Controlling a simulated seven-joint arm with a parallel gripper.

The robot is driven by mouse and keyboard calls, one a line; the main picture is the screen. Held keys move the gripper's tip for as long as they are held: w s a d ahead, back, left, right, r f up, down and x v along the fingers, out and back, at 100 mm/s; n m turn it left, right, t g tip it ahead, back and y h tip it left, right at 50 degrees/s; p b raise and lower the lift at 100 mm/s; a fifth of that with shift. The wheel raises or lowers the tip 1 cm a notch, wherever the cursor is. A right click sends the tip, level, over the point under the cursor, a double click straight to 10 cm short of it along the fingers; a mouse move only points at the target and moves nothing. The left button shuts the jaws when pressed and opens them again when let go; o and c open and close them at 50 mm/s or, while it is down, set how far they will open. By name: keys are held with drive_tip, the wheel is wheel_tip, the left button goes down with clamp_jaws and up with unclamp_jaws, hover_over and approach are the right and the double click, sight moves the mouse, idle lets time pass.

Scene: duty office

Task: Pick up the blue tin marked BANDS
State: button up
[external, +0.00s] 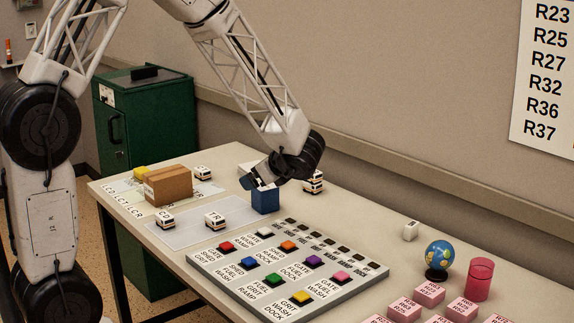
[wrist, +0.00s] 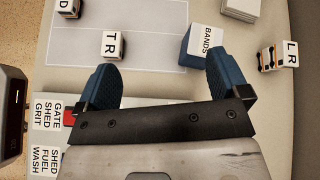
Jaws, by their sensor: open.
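The blue tin (external: 265,203) stands upright on the table, just below my gripper (external: 262,180) in the external view. In the wrist view the tin (wrist: 190,58) shows its white top label reading BANDS, right of centre and ahead of my gripper (wrist: 161,62). My gripper is open and empty, its two blue-padded fingers wide apart. The tin's right side is next to the right finger in the picture, which hides part of it. I cannot tell whether they touch.
A button panel (external: 285,278) lies in front of the tin. Small white vehicles (external: 215,221) stand left of it, and another, marked LR (wrist: 283,55), is at its right. A brown box (external: 168,186) is further left. A globe (external: 439,257) and pink blocks (external: 430,293) are at the right.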

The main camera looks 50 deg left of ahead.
sight(271, 193)
drive_tip(key=w+f+m, duration=0.1)
drive_tip(key=w+f, duration=0.1)
drive_tip(key=w+a+f+m+t+y, duration=0.1)
drive_tip(key=w+f+m, duration=0.1)
drive_tip(key=w+f, duration=0.1)
drive_tip(key=w+f+m+t, duration=0.1)
drive_tip(key=w+f, duration=0.1)
drive_tip(key=f, duration=0.1)
drive_tip(key=shift+w+a+f+m+y, duration=0.15)
drive_tip(key=shift+m+y, duration=0.25)
drive_tip(key=shift+x, duration=1.3)
drive_tip(key=shift+a, duration=0.1)
drive_tip(key=shift+x, duration=2.5)
drive_tip(key=c, duration=1.1)
drive_tip(key=shift+o, duration=0.2)
